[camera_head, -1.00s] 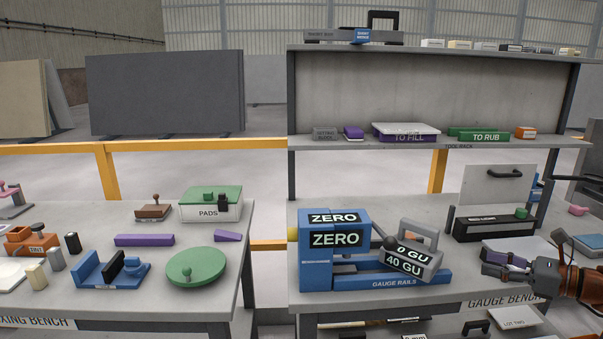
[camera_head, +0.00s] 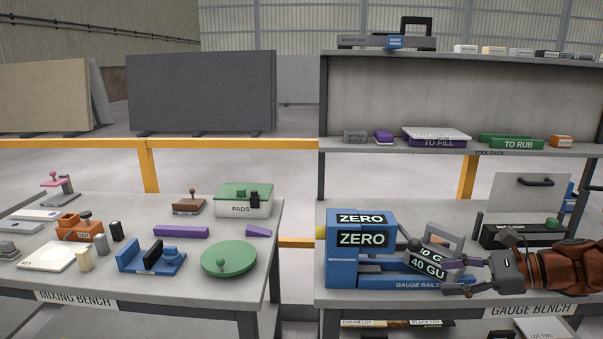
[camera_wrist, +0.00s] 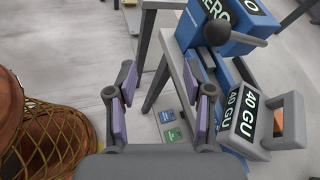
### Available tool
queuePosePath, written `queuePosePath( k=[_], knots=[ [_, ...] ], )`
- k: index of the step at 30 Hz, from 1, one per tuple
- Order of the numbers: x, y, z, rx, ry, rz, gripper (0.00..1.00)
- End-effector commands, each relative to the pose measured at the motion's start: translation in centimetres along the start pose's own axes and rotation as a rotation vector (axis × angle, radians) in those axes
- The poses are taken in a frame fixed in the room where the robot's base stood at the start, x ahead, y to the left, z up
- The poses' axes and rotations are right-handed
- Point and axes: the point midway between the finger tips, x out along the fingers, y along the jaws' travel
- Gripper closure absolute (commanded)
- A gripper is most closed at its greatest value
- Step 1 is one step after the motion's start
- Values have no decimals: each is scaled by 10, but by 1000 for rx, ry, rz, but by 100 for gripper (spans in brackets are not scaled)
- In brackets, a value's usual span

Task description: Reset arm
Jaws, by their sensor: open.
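My gripper (camera_head: 462,277) reaches in from the right in the head view, in front of the gauge bench. Its purple-padded fingers overlap the grey gauge block marked 40 GU (camera_head: 427,264) in that view. In the wrist view my gripper (camera_wrist: 162,112) is open, with nothing between its fingers. There the gauge block (camera_wrist: 243,112) stands to the right of the fingers, apart from them, on the blue gauge rails (camera_wrist: 223,73). The blue ZERO block (camera_head: 345,265) stands at the left end of the rails.
The gauge bench (camera_head: 330,301) carries the rails and a black box with a white lid (camera_head: 524,192). The mixing bench (camera_head: 215,291) at left holds several tools and a green disc (camera_head: 228,260). A gap separates the benches. Floor shows below my fingers in the wrist view.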

Motion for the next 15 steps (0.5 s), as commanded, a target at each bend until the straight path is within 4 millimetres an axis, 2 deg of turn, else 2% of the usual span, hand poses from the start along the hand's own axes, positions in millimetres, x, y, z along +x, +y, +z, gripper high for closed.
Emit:
queuePosePath(
  k=[1,6,10,15],
  knots=[
    [19,15,19,-66,24,68,48],
    [65,72,55,-291,106,272,48],
    [86,119,72,-461,163,429,48],
    [96,180,82,-681,230,628,48]
  ],
)
